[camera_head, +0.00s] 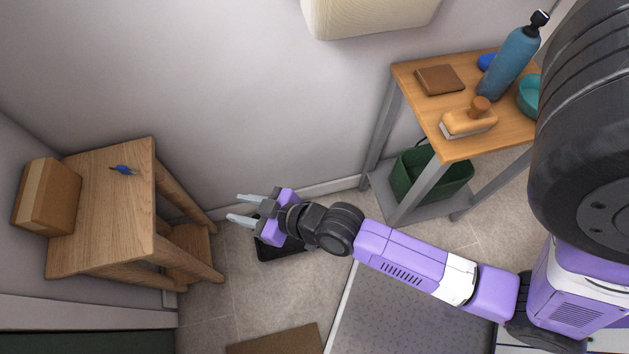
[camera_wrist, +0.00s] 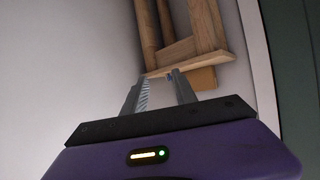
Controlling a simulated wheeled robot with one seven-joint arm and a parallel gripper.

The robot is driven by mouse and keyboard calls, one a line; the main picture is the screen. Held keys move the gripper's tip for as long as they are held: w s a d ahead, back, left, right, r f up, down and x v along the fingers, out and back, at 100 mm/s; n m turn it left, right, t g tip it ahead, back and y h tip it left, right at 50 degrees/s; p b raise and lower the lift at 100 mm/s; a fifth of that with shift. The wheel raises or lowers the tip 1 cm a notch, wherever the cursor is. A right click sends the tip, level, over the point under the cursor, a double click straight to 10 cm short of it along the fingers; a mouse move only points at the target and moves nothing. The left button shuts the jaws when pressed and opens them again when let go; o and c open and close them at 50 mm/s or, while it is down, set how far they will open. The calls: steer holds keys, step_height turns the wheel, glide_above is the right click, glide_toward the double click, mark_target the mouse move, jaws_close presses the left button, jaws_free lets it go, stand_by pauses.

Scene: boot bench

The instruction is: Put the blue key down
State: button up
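The blue key (camera_head: 123,169) lies on the top of the small wooden table (camera_head: 105,215) at the left, near its back right part. My gripper (camera_head: 236,207) is to the right of that table, pointing left toward it, well apart from the key. In the wrist view my gripper (camera_wrist: 158,78) has its two fingers spread, with nothing held between them. The table's legs and top edge (camera_wrist: 205,62) show beyond the fingers. A tiny dark blue spot by the right fingertip there is too small to identify.
A cardboard-coloured box (camera_head: 47,197) stands on the table's left side. A black tray (camera_head: 278,248) lies on the floor under my gripper. At the right, a bench (camera_head: 440,118) holds a brush (camera_head: 468,122), a brown wallet-like item (camera_head: 439,80) and a blue bottle (camera_head: 508,65).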

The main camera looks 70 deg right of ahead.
steer(key=s+r+t, duration=0.1)
steer(key=s+r, duration=0.7)
steer(key=s, duration=0.2)
steer(key=s+a+r+t, duration=0.1)
steer(key=s+r, duration=0.7)
steer(key=s, duration=0.3)
steer(key=shift+a, duration=0.15)
